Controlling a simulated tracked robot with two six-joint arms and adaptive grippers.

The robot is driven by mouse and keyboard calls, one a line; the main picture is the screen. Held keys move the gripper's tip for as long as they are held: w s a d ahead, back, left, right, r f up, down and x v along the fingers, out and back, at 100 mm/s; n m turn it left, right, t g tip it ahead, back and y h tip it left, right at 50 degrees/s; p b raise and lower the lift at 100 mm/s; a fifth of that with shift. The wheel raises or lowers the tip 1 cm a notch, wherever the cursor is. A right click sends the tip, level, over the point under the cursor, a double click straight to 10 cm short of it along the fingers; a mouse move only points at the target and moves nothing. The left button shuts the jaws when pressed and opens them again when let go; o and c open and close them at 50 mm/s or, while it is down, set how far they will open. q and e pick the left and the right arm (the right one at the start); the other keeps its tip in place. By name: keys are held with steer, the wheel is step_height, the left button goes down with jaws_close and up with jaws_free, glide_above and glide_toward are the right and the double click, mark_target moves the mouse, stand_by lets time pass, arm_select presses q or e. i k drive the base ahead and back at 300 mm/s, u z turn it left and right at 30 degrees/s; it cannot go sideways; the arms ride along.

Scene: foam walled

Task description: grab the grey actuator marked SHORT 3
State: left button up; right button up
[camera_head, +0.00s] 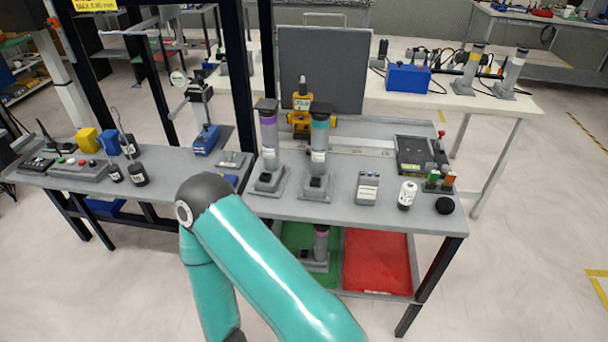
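Several grey cylindrical actuators on square feet are in the head view. One with a purple top (268,140) and one with a teal top (318,150) stand upright on the front table. A shorter-looking one with a magenta top (320,243) stands on the lower shelf, partly hidden by the tabletop. One with a yellow band (470,72) and one with a white body (512,72) stand on the back table. Their labels are too small to read, so I cannot tell which is SHORT 3. Neither of my grippers is in view; only a teal arm of mine shows.
The front table (420,216) also holds a grey box (368,188), a white canister (406,195) and a black knob (445,205). A dark upright panel (326,70) stands behind. Below are a green mat (295,235) and a red bin (378,262). Black posts (238,80) rise at left.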

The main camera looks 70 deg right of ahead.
mark_target(271, 180)
steer(key=z, duration=0.1)
steer(key=k, duration=1.2)
steer(key=z, duration=0.85)
steer(key=i, duration=0.95)
